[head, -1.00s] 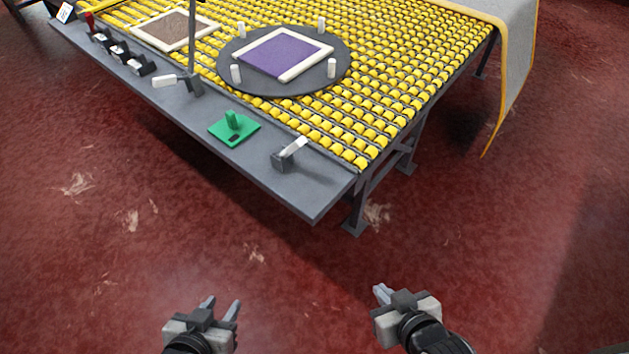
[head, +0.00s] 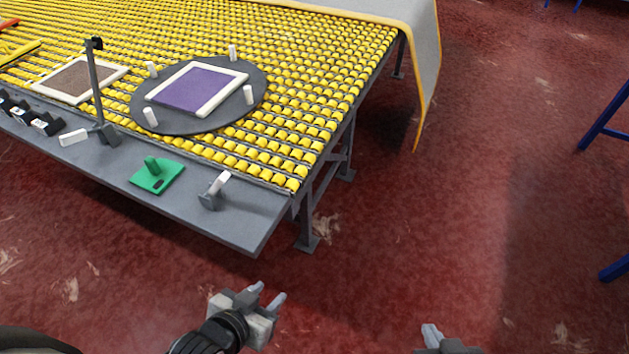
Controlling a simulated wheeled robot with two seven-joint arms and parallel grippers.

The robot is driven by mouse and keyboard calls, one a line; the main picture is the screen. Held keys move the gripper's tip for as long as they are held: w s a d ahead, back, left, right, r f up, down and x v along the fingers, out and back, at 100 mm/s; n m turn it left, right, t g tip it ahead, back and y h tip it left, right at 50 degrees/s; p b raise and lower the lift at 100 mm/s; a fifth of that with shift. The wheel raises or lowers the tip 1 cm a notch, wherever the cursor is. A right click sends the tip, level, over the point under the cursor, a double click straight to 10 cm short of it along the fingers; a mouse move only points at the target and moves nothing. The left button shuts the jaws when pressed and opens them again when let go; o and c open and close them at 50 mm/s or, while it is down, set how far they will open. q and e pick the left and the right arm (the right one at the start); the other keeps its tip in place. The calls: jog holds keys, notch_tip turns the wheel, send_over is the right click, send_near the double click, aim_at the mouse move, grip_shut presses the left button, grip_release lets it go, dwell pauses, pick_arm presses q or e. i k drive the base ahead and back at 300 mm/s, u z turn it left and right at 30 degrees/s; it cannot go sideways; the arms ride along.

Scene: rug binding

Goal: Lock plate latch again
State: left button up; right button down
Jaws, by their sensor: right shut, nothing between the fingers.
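A round dark plate (head: 190,122) lies on the yellow roller table, with a purple rug in a cream frame (head: 198,90) on it and white pegs around its rim. A grey block with a white lever (head: 218,184) stands on the grey front ledge near the right corner; its lever slants up. Another white lever (head: 73,137) lies low beside the foot of a grey post. Which lever is the plate latch I cannot tell. My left gripper (head: 267,293) is open and empty, in front of the ledge. My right gripper (head: 432,334) is shut and empty at the bottom edge, well away from the table.
A green plate with a knob (head: 157,174) lies on the ledge (head: 225,228). A grey post (head: 95,85) rises left of the round plate. A brown framed rug (head: 80,80) lies further left. Blue legs (head: 607,115) stand at right. Red floor in front is clear.

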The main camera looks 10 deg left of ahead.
aim_at(214, 190)
jog(key=z, duration=0.3)
jog(key=k, duration=0.35)
jog(key=u, duration=1.1)
jog(key=i, duration=0.5)
